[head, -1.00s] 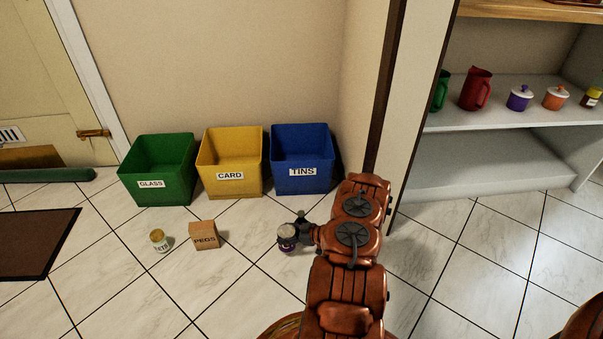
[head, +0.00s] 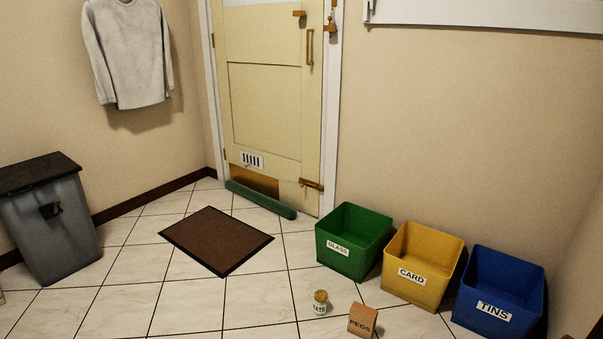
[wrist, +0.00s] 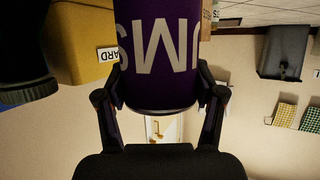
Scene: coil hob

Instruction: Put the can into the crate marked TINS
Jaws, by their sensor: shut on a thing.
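A purple can (wrist: 150,85) with large pale letters, upside down in the wrist view, is between the two fingers of my gripper (wrist: 160,72). My gripper is shut on it; the can's far end is cut off by the top edge. The gripper and can are outside the head view. The blue crate marked TINS (head: 503,277) stands at the lower right of the head view, at the right end of a row of three. Its open top faces up, and the visible inside looks empty.
The yellow CARD crate (head: 425,264) and green GLASS crate (head: 353,243) stand left of TINS. A small jar (head: 320,303) and a PEGS box (head: 362,320) are on the floor before them. A brown mat (head: 216,241) and grey bin (head: 52,224) lie further left.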

